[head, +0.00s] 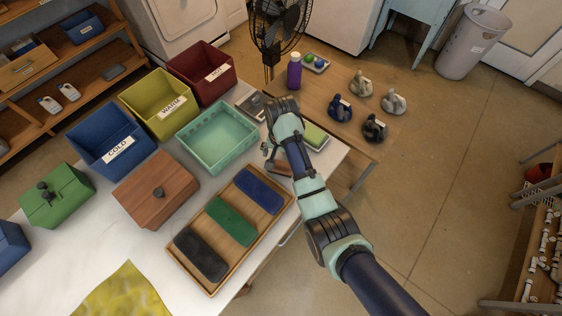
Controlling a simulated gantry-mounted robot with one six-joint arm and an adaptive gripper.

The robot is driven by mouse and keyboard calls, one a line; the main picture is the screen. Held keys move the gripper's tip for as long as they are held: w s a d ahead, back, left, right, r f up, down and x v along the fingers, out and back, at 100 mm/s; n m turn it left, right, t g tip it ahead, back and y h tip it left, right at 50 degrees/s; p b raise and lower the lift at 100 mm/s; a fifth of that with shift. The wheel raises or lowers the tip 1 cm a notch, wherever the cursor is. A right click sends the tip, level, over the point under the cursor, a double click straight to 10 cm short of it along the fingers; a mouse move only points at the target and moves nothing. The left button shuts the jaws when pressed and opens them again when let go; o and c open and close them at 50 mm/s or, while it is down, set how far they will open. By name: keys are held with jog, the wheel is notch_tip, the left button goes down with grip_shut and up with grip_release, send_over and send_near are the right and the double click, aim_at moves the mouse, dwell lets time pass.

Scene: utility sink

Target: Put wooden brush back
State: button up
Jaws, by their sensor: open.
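My gripper (268,152) is at the end of my arm, pointing down over the right part of the white counter. It is small in the picture and partly hidden by my own wrist. A small reddish-brown piece (279,168) lies just below it, between the gripper and the wooden tray; it may be the wooden brush, but its shape is too small to tell. I cannot tell whether the gripper touches it. The wooden tray (211,287) holds a blue pad (259,191), a green pad (231,222) and a black pad (200,254).
A mint basket (218,137) stands left of my gripper. Behind and left are red (203,71), yellow (160,104) and blue (111,143) bins. A brown lidded box (156,189) sits left of the tray. A green sponge (314,136) lies right of my wrist.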

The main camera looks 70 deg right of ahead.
aim_at(280, 163)
notch_tip(280, 163, up, 7)
jog(key=p, duration=0.2)
dwell(0.3)
jog(key=w+a+r+n+t+h, duration=0.1)
jog(key=w+a+r+n+t, duration=0.2)
jog(key=a, duration=0.5)
jog(key=w+a+r+n+t+h, duration=0.1)
jog(key=w+a+r+n+t, duration=0.1)
jog(key=w+a+n, duration=0.35)
jog(key=w+a+r+n+t, duration=0.25)
jog(key=w+a, duration=0.25)
jog(key=a, duration=0.5)
jog(key=s+a+r+n+t+y, duration=0.1)
jog(key=s+a+r+n+t, duration=0.1)
jog(key=a+r, duration=0.3)
jog(key=s+a+r+n+t+y, duration=0.1)
jog(key=s+a+r+n+t, duration=0.1)
jog(key=a, duration=0.9)
notch_tip(280, 163, up, 4)
jog(key=shift+s+a+f+n+t, duration=0.1)
jog(key=shift+s+a+n+t, duration=0.15)
jog(key=shift+n+t, duration=0.65)
jog(key=shift+g, duration=0.25)
